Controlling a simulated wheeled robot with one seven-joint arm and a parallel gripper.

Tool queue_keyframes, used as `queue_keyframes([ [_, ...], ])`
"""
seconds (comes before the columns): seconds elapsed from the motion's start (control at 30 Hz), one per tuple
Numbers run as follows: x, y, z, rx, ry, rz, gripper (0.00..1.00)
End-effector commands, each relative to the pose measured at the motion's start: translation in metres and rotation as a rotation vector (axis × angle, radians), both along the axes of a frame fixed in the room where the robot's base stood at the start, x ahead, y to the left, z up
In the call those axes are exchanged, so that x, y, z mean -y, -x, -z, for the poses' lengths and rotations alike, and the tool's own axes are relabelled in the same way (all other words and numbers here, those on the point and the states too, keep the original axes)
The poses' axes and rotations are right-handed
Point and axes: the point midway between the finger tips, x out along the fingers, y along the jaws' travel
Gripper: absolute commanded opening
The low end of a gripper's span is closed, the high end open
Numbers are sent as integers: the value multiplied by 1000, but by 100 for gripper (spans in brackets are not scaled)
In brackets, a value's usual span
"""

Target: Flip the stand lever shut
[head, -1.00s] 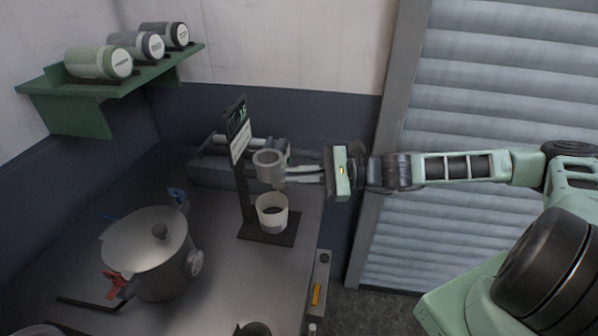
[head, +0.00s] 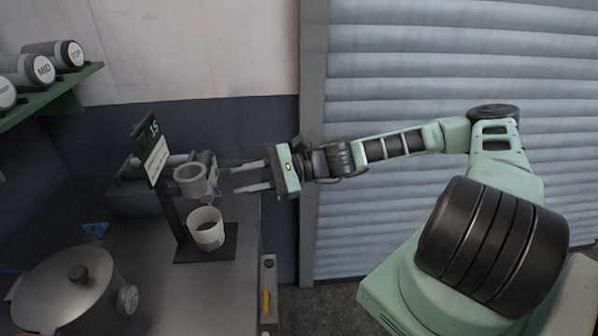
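The stand (head: 169,208) is a dark post on a flat base with a lit display on top. It carries a grey ring-like holder (head: 190,182). A white cup (head: 207,234) stands on the base below the holder. A small grey part, perhaps the lever (head: 213,180), shows at the holder's right side; I cannot tell its exact position. My gripper (head: 238,179) is right of the holder, pointing left. Its two fingers are spread with nothing between them, and a gap shows between the fingertips and the holder.
A lidded pot (head: 62,292) stands on the counter (head: 170,300) at lower left. A shelf (head: 62,92) with several labelled canisters hangs at upper left. A grey device lies behind the stand. A shutter (head: 420,60) fills the right background.

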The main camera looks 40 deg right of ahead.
Motion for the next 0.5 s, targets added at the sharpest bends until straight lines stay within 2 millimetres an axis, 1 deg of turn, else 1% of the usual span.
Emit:
queue_keyframes([
  [0.03,13,4,4,0,6,7,31],
  [0.2,51,19,3,-1,7,8,31],
  [0.4,90,36,0,-2,5,5,31],
  [0.5,105,42,-2,-1,4,3,31],
])
